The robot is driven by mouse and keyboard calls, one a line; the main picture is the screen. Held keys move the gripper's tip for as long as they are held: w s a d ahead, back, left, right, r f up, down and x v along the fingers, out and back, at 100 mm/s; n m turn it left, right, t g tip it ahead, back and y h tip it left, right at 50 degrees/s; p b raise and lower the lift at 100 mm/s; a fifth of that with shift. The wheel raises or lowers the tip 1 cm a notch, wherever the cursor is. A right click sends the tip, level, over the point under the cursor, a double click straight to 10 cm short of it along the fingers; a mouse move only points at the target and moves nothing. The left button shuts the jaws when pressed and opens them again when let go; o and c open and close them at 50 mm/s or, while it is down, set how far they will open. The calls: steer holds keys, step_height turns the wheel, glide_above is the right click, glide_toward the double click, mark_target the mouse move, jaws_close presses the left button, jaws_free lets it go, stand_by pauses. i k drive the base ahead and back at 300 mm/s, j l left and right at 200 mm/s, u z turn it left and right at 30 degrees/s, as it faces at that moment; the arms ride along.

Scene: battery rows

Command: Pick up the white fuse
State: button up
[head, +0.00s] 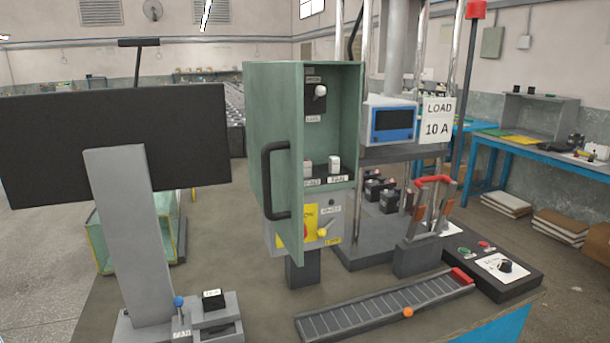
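A white fuse-like block (334,163) stands upright on the shelf inside the open green cabinet (258,115), above a small label. A second pale block (308,168) stands just left of it, partly hidden by the edge of the cabinet door. A third white piece (320,91) is on a dark plate on the cabinet's back wall, higher up. Which of these the task means, I cannot tell. The small labels are too blurred to read with certainty. My gripper is not in view.
The cabinet door with its black handle (274,180) stands at the cabinet's left. A dark panel (110,140) on a grey post (132,240) fills the left. A segmented grey track (385,305) lies in front. A red-handled switch (432,182) and control box (498,268) stand right.

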mark_target(308, 165)
steer(key=i+l, duration=0.15)
steer(key=l, duration=0.2)
steer(key=i+l, duration=0.1)
steer(key=l, duration=0.25)
steer(key=i+l+u, duration=0.1)
steer(key=l, duration=0.25)
steer(key=i+l, duration=0.2)
steer(key=l, duration=0.2)
steer(key=i+l, duration=0.1)
steer(key=l, duration=0.25)
steer(key=i+l+u, duration=0.1)
steer(key=l, duration=0.25)
steer(key=i+l, duration=0.15)
steer(key=l, duration=0.25)
steer(key=i+j, duration=0.15)
steer(key=i, duration=0.3)
